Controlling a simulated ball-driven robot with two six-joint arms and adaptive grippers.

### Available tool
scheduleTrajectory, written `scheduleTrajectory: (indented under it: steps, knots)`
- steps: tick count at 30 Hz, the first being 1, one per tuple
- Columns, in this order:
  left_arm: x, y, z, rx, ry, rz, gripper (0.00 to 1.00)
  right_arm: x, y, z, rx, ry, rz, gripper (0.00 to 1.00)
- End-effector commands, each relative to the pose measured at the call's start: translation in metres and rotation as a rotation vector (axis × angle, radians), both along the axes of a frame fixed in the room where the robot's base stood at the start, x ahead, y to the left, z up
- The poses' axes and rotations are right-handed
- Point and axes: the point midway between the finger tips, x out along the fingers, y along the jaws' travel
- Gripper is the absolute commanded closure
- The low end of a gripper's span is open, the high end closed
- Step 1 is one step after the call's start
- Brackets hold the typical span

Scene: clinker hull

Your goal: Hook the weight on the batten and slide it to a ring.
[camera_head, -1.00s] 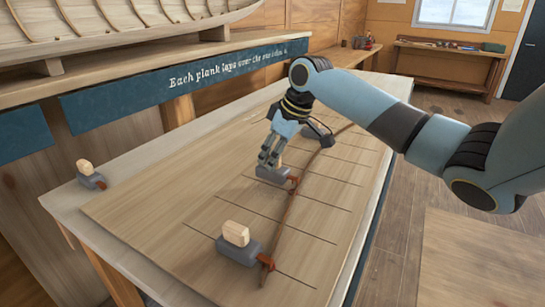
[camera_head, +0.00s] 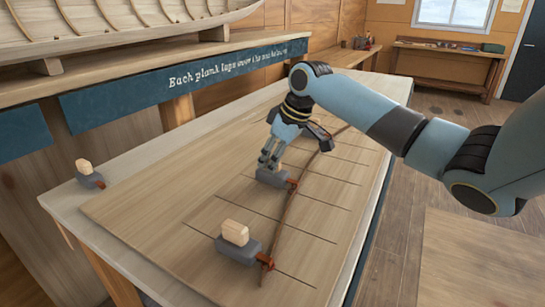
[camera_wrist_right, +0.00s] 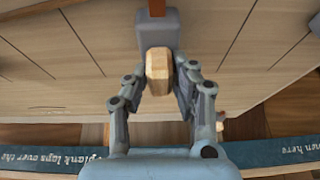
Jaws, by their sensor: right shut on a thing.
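The weight in my right gripper (camera_head: 268,162) is a grey block (camera_head: 271,179) with a pale wooden handle and a red-brown hook (camera_head: 292,182). The gripper points down and is shut on the handle; in the right wrist view the handle (camera_wrist_right: 159,72) sits between the fingers (camera_wrist_right: 155,95). The hook reaches the batten (camera_head: 286,215), a thin brown strip curving along the board; I cannot tell if it is seated over it. A nearer weight (camera_head: 237,248) stands with its hook at the batten's near end. No ring can be made out. My left gripper is out of view.
Another weight (camera_head: 89,178) stands at the table's left edge, away from the batten. A lettered blue rail (camera_head: 190,75) and a wooden hull (camera_head: 110,25) stand behind.

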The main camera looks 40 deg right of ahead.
Motion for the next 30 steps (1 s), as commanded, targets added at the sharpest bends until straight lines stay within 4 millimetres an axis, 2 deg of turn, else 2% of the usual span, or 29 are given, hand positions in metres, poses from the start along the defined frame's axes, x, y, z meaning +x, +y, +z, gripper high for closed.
scheduleTrajectory:
  steps: [13,30]
  knots:
    - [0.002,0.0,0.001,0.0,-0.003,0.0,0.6,0.001,0.0,0.0,0.0,-0.003,0.001,1.0]
    - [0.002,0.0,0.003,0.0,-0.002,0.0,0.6,0.0,0.001,-0.009,0.001,-0.003,0.0,1.0]
